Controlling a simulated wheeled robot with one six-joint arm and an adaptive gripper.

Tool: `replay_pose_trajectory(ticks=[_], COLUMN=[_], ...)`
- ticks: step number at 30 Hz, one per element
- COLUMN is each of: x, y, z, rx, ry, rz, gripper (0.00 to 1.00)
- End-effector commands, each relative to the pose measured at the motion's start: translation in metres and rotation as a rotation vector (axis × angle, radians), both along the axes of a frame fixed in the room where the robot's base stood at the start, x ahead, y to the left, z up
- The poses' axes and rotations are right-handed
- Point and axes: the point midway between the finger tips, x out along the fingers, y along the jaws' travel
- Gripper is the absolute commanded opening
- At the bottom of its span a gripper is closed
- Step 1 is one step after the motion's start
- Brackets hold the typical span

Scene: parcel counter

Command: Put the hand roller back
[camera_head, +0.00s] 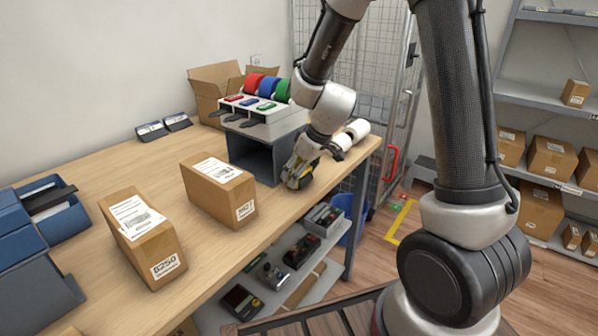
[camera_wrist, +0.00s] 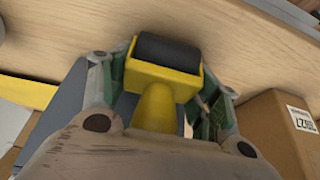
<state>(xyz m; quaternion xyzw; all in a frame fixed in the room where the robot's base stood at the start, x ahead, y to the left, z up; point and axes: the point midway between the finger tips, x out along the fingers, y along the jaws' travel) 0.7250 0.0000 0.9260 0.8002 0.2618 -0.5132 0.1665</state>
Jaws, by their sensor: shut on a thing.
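The hand roller (camera_wrist: 162,78) has a yellow frame and handle and a dark roller, seen close up in the wrist view. My gripper (camera_wrist: 160,105) has its two fingers on either side of the roller's yellow handle and is shut on it. In the head view my gripper (camera_head: 298,178) is near the front edge of the wooden counter, just in front of a grey open-fronted box (camera_head: 266,150). The roller is mostly hidden by my gripper there; a little yellow and black show. Whether the roller touches the counter I cannot tell.
On the counter (camera_head: 150,163) stand two labelled cartons (camera_head: 219,190) (camera_head: 143,238) and blue bins (camera_head: 38,215) at left. A rack of coloured tape rolls (camera_head: 268,86) sits above the grey box. A white roll (camera_head: 356,130) lies at the right end. A lower shelf (camera_head: 270,290) holds several devices.

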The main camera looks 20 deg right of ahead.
Motion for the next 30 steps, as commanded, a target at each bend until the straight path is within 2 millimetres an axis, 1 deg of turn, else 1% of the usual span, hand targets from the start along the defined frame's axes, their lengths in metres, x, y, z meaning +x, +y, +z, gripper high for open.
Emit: replay_pose_trajectory(ticks=[8, 9, 10, 12, 13, 15, 16, 17, 18, 20, 21, 30], x=[0.000, 0.000, 0.000, 0.000, -0.001, -0.001, -0.001, -0.001, -0.002, -0.001, -0.001, 0.000], y=[0.000, 0.000, 0.000, -0.001, -0.001, -0.001, -0.001, -0.001, -0.001, -0.001, -0.001, 0.000], z=[-0.006, -0.008, -0.009, -0.012, -0.013, -0.013, -0.014, -0.014, -0.014, -0.013, -0.013, -0.012], rx=[0.000, 0.000, 0.000, -0.001, -0.001, 0.000, -0.001, 0.000, -0.001, -0.001, -0.001, 0.000], ry=[0.001, 0.002, 0.002, 0.003, 0.003, 0.003, 0.004, 0.005, 0.006, 0.005, 0.003, 0.001], rz=[-0.001, 0.000, 0.000, 0.000, 0.000, -0.001, -0.001, -0.001, -0.001, 0.000, 0.000, 0.000], gripper=[0.35, 0.31, 0.31, 0.21, 0.21, 0.09, 0.09, 0.64, 0.71, 0.82, 0.83, 0.83])
